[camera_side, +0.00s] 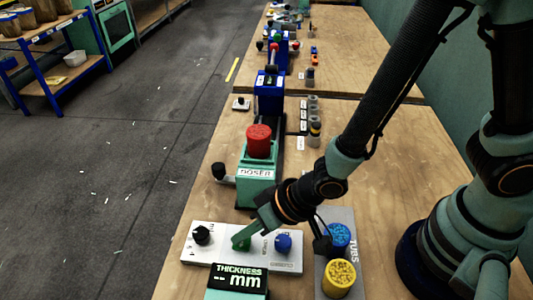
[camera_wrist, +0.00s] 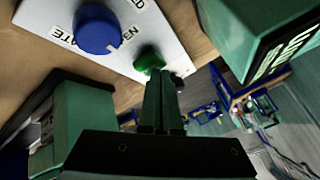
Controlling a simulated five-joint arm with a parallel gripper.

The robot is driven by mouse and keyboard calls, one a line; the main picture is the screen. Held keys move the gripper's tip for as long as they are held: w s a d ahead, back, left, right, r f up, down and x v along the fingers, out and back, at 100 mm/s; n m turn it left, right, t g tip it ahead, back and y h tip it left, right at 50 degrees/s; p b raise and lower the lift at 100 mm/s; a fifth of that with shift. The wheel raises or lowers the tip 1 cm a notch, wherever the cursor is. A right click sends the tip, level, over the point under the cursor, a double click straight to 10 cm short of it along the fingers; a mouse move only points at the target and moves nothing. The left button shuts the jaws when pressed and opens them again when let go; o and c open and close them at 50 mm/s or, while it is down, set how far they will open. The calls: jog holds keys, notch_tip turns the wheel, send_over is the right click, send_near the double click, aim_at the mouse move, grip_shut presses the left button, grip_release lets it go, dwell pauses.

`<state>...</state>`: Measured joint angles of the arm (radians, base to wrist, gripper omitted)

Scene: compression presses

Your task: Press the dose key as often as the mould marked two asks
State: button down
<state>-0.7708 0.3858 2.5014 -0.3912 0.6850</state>
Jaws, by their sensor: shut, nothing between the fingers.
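A pale control panel (camera_side: 275,262) holds a black knob (camera_side: 202,235), a green key (camera_side: 243,243) and a blue knob (camera_side: 283,242). My gripper (camera_side: 242,238) is shut and empty, its tips over the green key. In the wrist view the closed fingers (camera_wrist: 161,78) reach to the green key (camera_wrist: 149,60); I cannot tell whether they touch or press it. The blue knob (camera_wrist: 97,28) is beside them. Several small dark and grey moulds (camera_side: 313,127) stand in a row beyond, with small labels; which is marked two is unreadable.
The green doser (camera_side: 256,178) with a red top (camera_side: 259,141) stands behind the panel. A thickness display (camera_side: 238,281) is in front. Tubs with blue pellets (camera_side: 339,235) and yellow pellets (camera_side: 339,273) stand to the right. A blue press (camera_side: 269,92) is further back.

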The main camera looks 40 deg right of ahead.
aim_at(245, 243)
jog(key=shift+f, duration=0.25)
jog(key=shift+r, duration=0.15)
dwell(0.4)
jog(key=shift+r, duration=0.8)
jog(key=shift+r, duration=2.5)
dwell(0.6)
notch_tip(245, 243, up, 4)
jog(key=shift+w+d+f, duration=0.1)
dwell(0.4)
